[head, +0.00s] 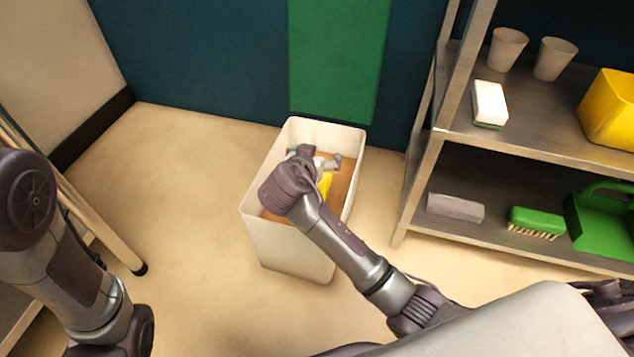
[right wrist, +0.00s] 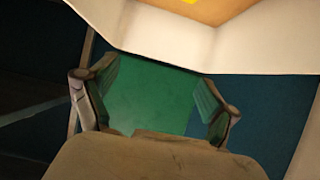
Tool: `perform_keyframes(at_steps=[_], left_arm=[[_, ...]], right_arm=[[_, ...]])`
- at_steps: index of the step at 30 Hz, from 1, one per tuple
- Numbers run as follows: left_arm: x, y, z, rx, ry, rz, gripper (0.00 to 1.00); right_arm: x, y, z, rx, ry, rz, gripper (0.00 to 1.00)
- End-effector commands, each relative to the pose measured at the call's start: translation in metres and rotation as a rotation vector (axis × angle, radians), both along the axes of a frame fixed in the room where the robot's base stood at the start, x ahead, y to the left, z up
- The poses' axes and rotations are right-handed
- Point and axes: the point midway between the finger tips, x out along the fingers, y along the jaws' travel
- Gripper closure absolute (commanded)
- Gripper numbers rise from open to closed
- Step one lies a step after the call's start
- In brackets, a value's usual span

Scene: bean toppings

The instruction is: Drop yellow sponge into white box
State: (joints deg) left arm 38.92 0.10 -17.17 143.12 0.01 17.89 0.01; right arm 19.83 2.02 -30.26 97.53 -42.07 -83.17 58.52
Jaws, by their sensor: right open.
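The white box (head: 290,248) stands on the floor, open at the top, with a brown bottom; its wall also shows in the right wrist view (right wrist: 165,35). A yellow piece, seemingly the sponge (head: 325,185), shows inside the box, partly hidden by my right arm. A yellow sliver (right wrist: 190,1) shows over the brown bottom at the top edge of the right wrist view. My right gripper (head: 320,160) is over the far part of the box opening. Its fingers are apart, with nothing between them in the right wrist view (right wrist: 158,78). My left gripper is out of view.
A metal shelf (head: 470,118) on the right holds two cups, a white-and-green sponge (head: 490,103), a yellow bin (head: 610,110), a grey block (head: 455,207), a green brush (head: 535,221) and a green dustpan (head: 600,220). Floor left of the box is clear.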

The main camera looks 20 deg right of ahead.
Motion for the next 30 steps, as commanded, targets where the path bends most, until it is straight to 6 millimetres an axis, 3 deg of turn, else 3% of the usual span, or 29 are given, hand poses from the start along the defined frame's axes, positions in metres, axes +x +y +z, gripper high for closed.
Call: perform_keyframes(at_steps=[6,12,30], left_arm=[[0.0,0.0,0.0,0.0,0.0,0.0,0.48],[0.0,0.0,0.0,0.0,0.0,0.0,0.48],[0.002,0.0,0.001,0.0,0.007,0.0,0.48]], right_arm=[[0.001,0.001,0.045,0.004,-0.005,0.0,0.13],[0.0,0.0,0.07,0.001,-0.002,0.0,0.13],[0.001,0.002,0.077,-0.001,-0.008,0.022,0.13]])
